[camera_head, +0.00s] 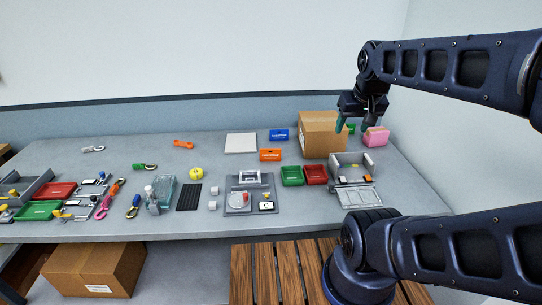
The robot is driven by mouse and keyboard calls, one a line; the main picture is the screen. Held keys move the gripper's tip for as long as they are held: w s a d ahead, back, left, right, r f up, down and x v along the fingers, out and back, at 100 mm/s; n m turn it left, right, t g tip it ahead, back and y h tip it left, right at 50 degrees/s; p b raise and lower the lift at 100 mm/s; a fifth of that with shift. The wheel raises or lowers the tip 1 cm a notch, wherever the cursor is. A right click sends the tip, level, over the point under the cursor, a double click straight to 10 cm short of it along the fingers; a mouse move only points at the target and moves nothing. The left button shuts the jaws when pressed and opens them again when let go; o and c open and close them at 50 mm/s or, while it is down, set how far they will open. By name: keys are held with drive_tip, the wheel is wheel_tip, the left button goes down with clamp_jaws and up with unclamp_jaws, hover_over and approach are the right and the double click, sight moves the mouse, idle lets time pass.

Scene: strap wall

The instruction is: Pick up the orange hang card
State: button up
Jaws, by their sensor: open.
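A flat orange piece with white marking (271,155), which looks like the orange hang card, lies on the grey table in front of a similar blue piece (279,135). It is left of the cardboard box. My gripper (353,127) is open, with its fingers pointing down at the back right of the table. It is above and right of the cardboard box, well to the right of the orange card and apart from it. Nothing shows between the fingers.
A cardboard box (323,135) stands between the card and my gripper. A pink block (376,137) is right of the gripper. Green (291,176) and red (316,174) bins and a grey tray (352,168) stand in front. A white panel (240,144) lies left.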

drive_tip(key=shift+c, duration=0.8)
